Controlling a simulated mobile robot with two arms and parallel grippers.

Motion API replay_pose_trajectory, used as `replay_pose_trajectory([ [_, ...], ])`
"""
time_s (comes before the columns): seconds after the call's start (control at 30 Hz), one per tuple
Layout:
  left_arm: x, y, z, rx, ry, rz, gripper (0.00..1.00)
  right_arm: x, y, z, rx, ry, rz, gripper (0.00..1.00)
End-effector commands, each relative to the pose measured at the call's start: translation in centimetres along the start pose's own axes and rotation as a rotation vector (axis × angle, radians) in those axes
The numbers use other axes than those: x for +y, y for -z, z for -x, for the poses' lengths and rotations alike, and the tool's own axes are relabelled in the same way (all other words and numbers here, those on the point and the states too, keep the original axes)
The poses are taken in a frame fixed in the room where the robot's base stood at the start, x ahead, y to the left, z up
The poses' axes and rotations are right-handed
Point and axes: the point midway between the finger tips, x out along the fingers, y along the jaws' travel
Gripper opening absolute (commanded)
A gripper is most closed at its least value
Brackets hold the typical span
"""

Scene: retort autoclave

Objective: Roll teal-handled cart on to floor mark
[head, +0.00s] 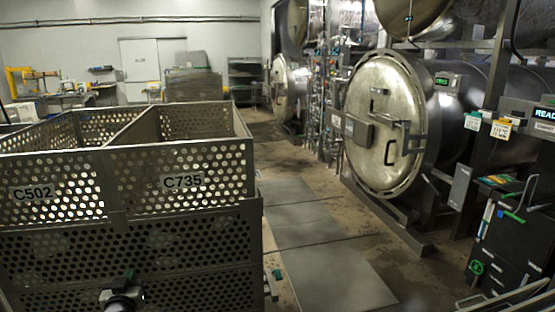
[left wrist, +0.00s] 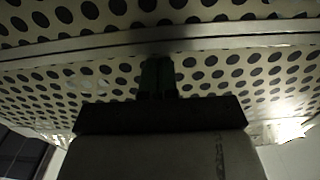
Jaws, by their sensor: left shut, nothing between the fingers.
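A large perforated metal cart (head: 180,235) fills the lower left of the head view. Its upper baskets carry the labels C502 and C735. The perforated wall and a horizontal rail also show close up in the left wrist view (left wrist: 75,85). My left gripper (head: 127,277) is low in front of the near wall, shut and empty. Its dark greenish fingers (left wrist: 157,76) point at the rail; I cannot tell whether they touch it. A small green piece (head: 276,274) shows by the cart's right side; I cannot tell whether it is the teal handle. No floor mark is clearly visible. My right gripper is not in view.
Grey floor plates (head: 340,278) form a clear strip right of the cart. A round autoclave door (head: 384,150) stands beyond them. A workbench with equipment (head: 75,95) stands at the back left.

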Motion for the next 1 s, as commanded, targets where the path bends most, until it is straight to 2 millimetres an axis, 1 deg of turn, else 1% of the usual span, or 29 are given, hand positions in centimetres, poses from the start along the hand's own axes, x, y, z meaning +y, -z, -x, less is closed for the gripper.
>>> replay_pose_trajectory([
  [0.03, -0.1, 0.3, -0.4, 0.008, 0.001, -0.001, 0.00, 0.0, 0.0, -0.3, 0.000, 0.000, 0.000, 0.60],
  [0.2, -0.1, 0.6, -1.1, 0.013, 0.002, -0.001, 0.00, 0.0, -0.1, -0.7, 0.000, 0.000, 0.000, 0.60],
  [0.87, -0.2, 0.8, -3.4, 0.018, 0.003, -0.002, 0.00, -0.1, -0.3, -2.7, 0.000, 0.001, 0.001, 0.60],
  [1.0, -0.1, 1.0, -3.1, 0.014, 0.002, -0.002, 0.00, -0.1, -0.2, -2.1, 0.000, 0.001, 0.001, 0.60],
])
